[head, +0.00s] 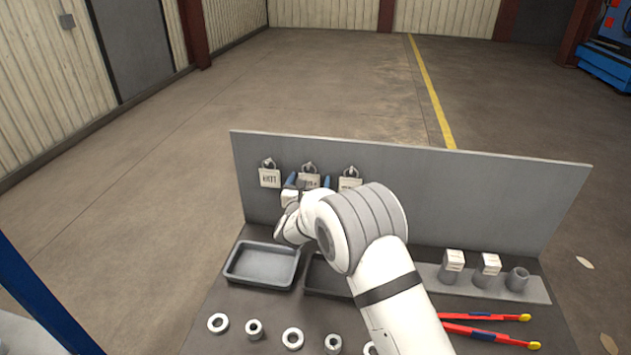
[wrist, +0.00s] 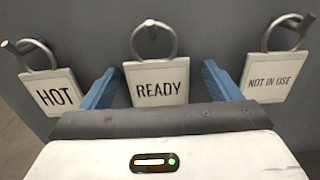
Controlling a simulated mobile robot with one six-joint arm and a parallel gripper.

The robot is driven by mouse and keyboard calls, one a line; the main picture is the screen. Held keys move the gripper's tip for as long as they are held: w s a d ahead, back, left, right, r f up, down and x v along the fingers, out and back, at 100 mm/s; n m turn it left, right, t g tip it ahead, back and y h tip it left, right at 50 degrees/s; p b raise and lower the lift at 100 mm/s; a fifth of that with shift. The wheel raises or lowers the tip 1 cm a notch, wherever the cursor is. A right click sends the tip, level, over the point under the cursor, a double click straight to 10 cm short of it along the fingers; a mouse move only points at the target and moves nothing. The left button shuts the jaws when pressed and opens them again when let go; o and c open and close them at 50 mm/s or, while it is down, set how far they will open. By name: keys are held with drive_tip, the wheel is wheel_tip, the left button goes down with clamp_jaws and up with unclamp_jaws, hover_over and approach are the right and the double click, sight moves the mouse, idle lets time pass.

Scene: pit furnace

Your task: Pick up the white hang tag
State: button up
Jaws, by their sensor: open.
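Three white hang tags hang by metal rings from pegs on a grey upright panel. In the wrist view they are the HOT tag (wrist: 56,92) at left, the READY tag (wrist: 157,83) in the middle and the NOT IN USE tag (wrist: 268,82) at right. My gripper (wrist: 160,69) is open, with one blue finger on each side of the READY tag. I cannot tell whether either finger touches it. In the head view my gripper (head: 309,182) is at the middle tag (head: 309,180), and my arm partly hides the right tag (head: 349,184).
The grey panel (head: 450,190) stands at the bench's back. Two dark trays lie below it, the left one (head: 258,284) clear and the other partly behind my arm. Several metal rings (head: 292,339) line the front.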

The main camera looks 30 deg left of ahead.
drive_tip(key=c, duration=1)
drive_tip(key=shift+a+r, duration=0.1)
drive_tip(key=shift+c, duration=0.2)
drive_tip(key=shift+r+b, duration=0.6)
drive_tip(key=b+v, duration=0.4)
drive_tip(key=v, duration=1.4)
drive_tip(key=shift+b, duration=0.4)
